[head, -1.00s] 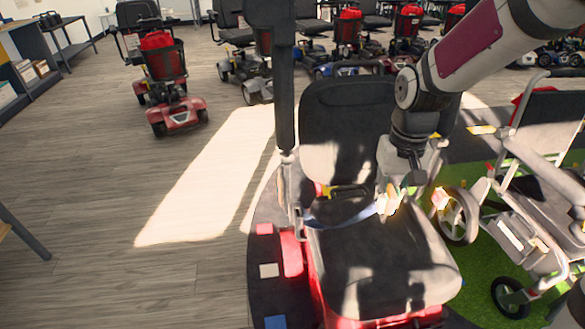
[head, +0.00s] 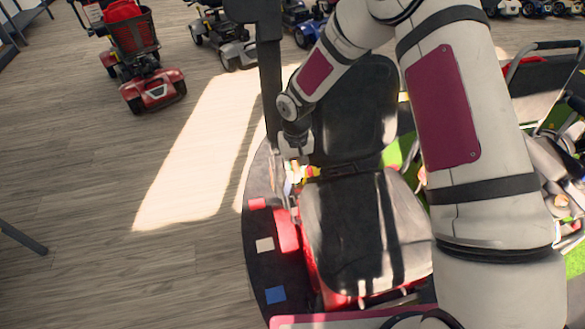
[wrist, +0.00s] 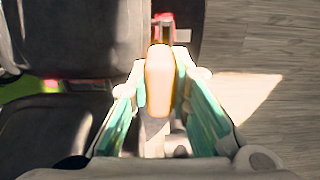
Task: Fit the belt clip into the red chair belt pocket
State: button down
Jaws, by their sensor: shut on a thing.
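The red chair has a dark grey seat (head: 360,240) and backrest (head: 350,110) over a red base. In the head view, my gripper (head: 292,178) is at the seat's left side, near the foot of the backrest. In the wrist view, its teal-padded fingers (wrist: 159,88) are shut on the belt clip (wrist: 159,80), a pale piece with orange edges. A small red part (wrist: 163,22), which looks like the belt pocket, lies just beyond the clip's tip. I cannot tell whether they touch. A yellow and red piece (head: 311,172) shows beside my gripper in the head view.
The chair stands on a dark round platform (head: 262,235) with coloured squares. A wheelchair (head: 545,100) is at the right on green matting. A red scooter (head: 150,90) and others stand behind.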

jog(key=shift+s+a+f, duration=0.1)
jog(key=shift+a+f, duration=0.4)
jog(key=shift+f, duration=0.05)
jog(key=shift+f+b, duration=1.15)
jog(key=shift+f, duration=1.65)
jog(key=shift+s+a, duration=0.1)
